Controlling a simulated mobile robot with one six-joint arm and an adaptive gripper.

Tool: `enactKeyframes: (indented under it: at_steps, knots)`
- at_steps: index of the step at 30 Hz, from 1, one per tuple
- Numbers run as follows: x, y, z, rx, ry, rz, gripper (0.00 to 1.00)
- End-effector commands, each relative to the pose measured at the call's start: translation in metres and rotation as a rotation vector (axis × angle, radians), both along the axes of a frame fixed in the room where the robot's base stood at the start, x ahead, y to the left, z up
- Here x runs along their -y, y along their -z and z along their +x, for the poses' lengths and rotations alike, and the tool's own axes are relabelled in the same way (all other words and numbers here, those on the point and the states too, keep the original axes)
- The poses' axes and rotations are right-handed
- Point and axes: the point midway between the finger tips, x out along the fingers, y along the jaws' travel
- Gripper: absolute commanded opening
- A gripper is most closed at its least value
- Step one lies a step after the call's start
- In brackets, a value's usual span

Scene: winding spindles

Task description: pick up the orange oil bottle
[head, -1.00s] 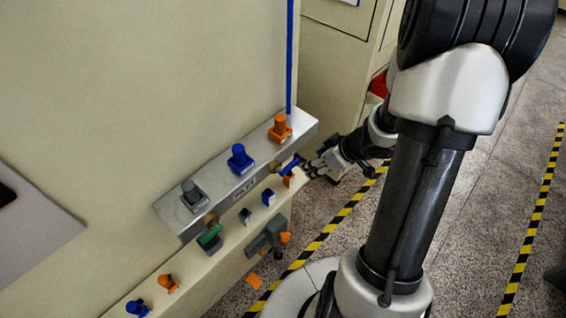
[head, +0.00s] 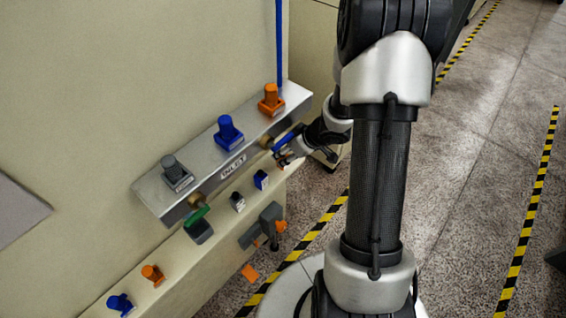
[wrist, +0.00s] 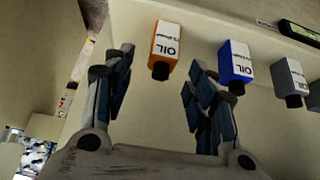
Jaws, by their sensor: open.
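In the wrist view the orange oil bottle (wrist: 164,48) has a white OIL label and a black cap pointing toward me. It stands on a pale shelf, between and beyond the two fingers. My gripper (wrist: 160,65) is open and empty, one finger on each side of the bottle's line, with no visible contact. In the head view my gripper (head: 288,155) is at the right end of the ledge, below the metal block, and mostly hides the orange bottle. A blue oil bottle (wrist: 237,62) stands right of the fingers, and a grey one (wrist: 289,77) further right.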

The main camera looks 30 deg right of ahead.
Motion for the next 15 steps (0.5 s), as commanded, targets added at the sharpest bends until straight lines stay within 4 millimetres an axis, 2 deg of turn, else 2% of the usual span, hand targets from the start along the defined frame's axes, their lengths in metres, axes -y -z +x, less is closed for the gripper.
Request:
enactKeyframes:
  at_steps: [1,6,13,15]
  knots:
    - [-0.004,0.011,0.005,0.0,-0.002,0.0,0.52]
    - [-0.008,0.029,0.017,-0.001,0.001,0.0,0.52]
    - [-0.008,0.028,0.018,0.0,0.001,0.0,0.52]
    - [-0.008,0.028,0.018,0.0,0.001,0.0,0.48]
